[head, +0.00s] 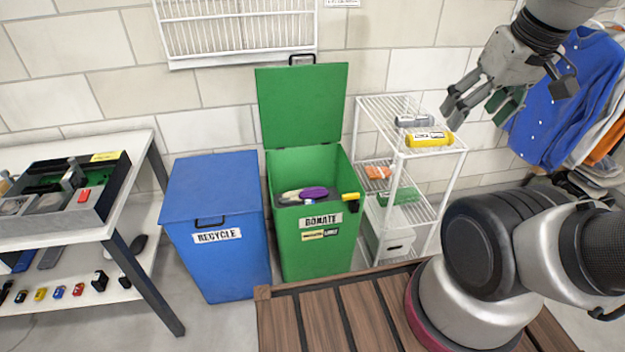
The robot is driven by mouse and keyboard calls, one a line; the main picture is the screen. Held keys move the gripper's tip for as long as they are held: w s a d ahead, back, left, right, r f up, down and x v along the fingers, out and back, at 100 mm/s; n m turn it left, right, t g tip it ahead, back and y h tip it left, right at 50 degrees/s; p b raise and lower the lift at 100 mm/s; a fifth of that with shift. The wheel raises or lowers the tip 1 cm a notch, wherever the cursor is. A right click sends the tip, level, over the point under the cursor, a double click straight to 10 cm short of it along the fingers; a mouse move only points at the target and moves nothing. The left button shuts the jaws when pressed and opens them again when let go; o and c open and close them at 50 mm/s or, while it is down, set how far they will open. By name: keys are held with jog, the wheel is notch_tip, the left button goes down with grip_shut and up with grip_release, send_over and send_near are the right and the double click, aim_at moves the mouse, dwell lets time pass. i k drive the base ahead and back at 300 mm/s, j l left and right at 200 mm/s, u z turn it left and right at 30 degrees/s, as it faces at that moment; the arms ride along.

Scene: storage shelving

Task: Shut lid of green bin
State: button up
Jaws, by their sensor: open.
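The green bin (319,261) stands against the wall in the middle of the head view, with a "DONATE" label on its front. Its green lid (302,104) is raised upright at the back, with a black handle (302,58) along its top edge. Inside the bin lie a purple item (314,193) and other dark and pale things.
A closed blue bin (230,266) labelled "RECYCLE" stands left of the green one. A white wire shelf (448,192) with small items stands right of it. A wooden slatted surface (339,318) is in front. A table (118,219) is at left; clothes (565,100) hang at right.

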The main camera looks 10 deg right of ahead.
aim_at(299, 104)
jog(key=i+j, duration=0.1)
jog(key=i, duration=1.1)
